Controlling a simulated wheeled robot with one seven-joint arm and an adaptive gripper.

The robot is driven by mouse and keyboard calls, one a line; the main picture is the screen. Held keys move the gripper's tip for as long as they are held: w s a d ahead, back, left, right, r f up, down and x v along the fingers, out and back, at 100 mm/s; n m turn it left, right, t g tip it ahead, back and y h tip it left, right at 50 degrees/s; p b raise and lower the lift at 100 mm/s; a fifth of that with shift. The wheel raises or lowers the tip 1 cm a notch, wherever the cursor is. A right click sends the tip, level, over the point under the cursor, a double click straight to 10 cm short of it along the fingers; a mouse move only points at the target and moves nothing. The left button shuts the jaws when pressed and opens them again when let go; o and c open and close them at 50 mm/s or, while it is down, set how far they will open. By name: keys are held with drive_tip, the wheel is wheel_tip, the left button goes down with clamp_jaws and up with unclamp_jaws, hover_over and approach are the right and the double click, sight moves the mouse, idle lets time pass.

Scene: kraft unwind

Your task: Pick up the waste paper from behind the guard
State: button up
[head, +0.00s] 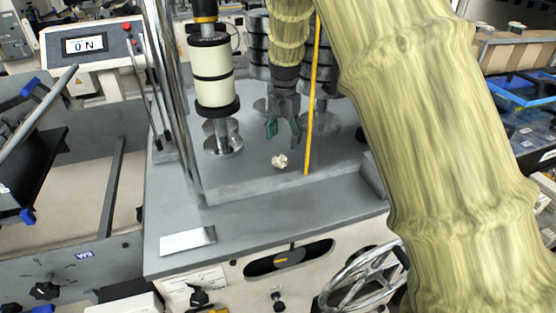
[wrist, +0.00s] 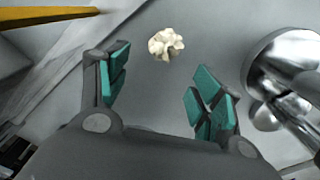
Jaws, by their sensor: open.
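The waste paper is a small crumpled cream ball (head: 279,161) lying on the grey machine top in the head view. It also shows in the wrist view (wrist: 166,44), beyond and between the fingertips. My gripper (head: 284,129) has dark fingers with green pads and is open and empty; in the wrist view its fingers (wrist: 160,85) are spread apart. In the head view it points down just above and behind the paper, not touching it. The guard seems to be the upright frame with a yellow bar (head: 311,110) standing right of the paper; its clear panel is hard to make out.
A cream roller with black bands (head: 213,77) stands left of my gripper on a metal base (head: 223,143). Dark stacked rollers stand behind. A chrome post (head: 172,95) rises at the left. A raised grey edge (head: 275,184) runs in front of the paper. The paper's immediate surroundings are clear.

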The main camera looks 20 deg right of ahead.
sight(282, 156)
wheel_tip(282, 156, down, 3)
drive_tip(key=shift+w+r, duration=0.1)
drive_tip(key=shift+a+f+p, duration=0.1)
drive_tip(key=shift+f+p, duration=0.55)
drive_tip(key=shift+p, duration=0.05)
drive_tip(key=shift+a+f+p, duration=0.15)
drive_tip(key=shift+f+p, duration=0.55)
drive_tip(key=shift+f, duration=1.4)
drive_tip(key=c, duration=0.8)
